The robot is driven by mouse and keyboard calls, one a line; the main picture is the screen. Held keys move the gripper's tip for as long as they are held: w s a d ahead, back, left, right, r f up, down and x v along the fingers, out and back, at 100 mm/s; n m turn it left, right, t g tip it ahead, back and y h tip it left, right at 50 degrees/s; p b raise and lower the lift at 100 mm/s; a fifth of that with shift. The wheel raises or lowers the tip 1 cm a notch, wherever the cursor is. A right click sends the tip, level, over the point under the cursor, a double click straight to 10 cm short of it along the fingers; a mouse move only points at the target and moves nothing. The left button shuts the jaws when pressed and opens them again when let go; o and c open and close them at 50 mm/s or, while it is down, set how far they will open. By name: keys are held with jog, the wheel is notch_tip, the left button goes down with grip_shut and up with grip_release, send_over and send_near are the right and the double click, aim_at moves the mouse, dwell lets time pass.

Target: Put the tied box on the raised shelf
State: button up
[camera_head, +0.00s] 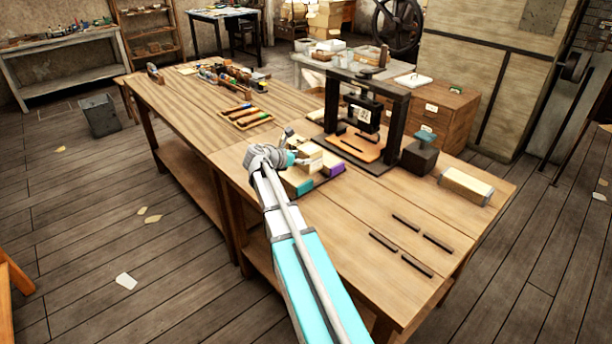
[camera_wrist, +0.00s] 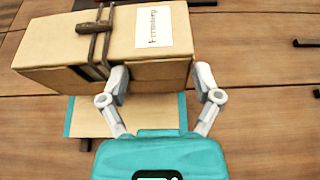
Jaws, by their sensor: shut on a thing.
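The tied box is a tan carton with a dark cord, a toggle and a white printed label; it fills the upper left of the wrist view (camera_wrist: 150,66). In the head view it is small and partly hidden by my gripper (camera_head: 290,158). In the wrist view my gripper (camera_wrist: 161,82) is shut on the box, with one finger against its near face and the other at its right end. A tan block with teal ends (camera_wrist: 85,116) lies below the box.
The press (camera_head: 362,115) stands on the bench (camera_head: 400,215) to the right of my gripper. A purple-ended block (camera_head: 333,167) is close by. A dark block (camera_head: 420,155), a wrapped carton (camera_head: 466,184) and several dark strips (camera_head: 412,262) lie farther right. A tool tray (camera_head: 246,116) lies behind left.

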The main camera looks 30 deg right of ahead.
aim_at(303, 169)
jog(key=shift+w+d+f+b, duration=0.2)
jog(key=shift+d+f+b, duration=0.3)
jog(key=shift+f, duration=0.1)
jog(key=shift+w+d+f+b, duration=0.15)
jog(key=shift+d+f+b, duration=0.25)
jog(key=shift+f, duration=0.2)
jog(key=shift+w+d+f+b, duration=0.15)
jog(key=shift+d+f+b, duration=0.3)
jog(key=shift+f+b, duration=0.3)
notch_tip(303, 169, down, 2)
jog(key=shift+f+b, duration=0.25)
jog(key=shift+b, duration=0.95)
jog(key=o, duration=1)
jog(key=shift+c, duration=0.2)
